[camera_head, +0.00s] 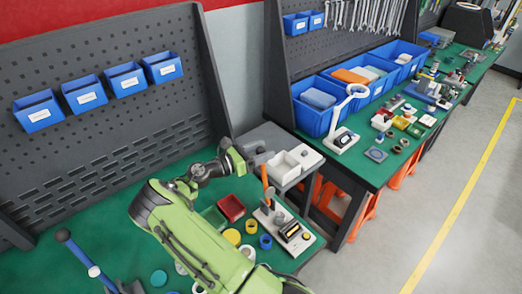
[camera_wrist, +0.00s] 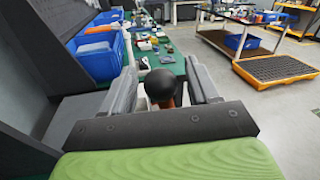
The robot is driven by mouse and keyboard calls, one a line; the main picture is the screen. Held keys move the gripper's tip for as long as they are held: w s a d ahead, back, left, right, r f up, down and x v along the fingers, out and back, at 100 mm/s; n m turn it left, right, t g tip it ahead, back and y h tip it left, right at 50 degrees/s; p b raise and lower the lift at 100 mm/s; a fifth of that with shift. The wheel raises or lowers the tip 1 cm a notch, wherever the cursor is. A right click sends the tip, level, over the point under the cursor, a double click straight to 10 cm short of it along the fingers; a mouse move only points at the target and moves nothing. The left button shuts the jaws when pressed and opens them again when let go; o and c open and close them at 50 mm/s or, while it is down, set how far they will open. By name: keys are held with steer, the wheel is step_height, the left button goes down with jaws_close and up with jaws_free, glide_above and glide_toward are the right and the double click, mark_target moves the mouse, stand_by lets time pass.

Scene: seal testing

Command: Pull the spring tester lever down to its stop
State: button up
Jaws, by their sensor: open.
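The spring tester (camera_head: 291,231) stands on the green bench in the head view, a pale base with a dark and yellow display. Its orange lever (camera_head: 265,177) rises upright from the base. In the wrist view the lever's round black knob (camera_wrist: 160,84) shows between the two fingers, with a little orange below it. My gripper (camera_head: 250,159) is at the top of the lever, and its fingers (camera_wrist: 162,92) are open on either side of the knob. The knob's contact with either finger cannot be told. Most of the lever is hidden in the wrist view.
A red bin (camera_head: 231,208) and a green bin (camera_head: 213,217) sit left of the tester, with yellow and blue rings nearby. A grey cart with white trays (camera_head: 287,165) stands behind. A perforated panel (camera_head: 110,95) with blue bins rises at the back left.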

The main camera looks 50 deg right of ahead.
jaws_close()
stand_by(0.3)
steer(key=shift+s, duration=0.1)
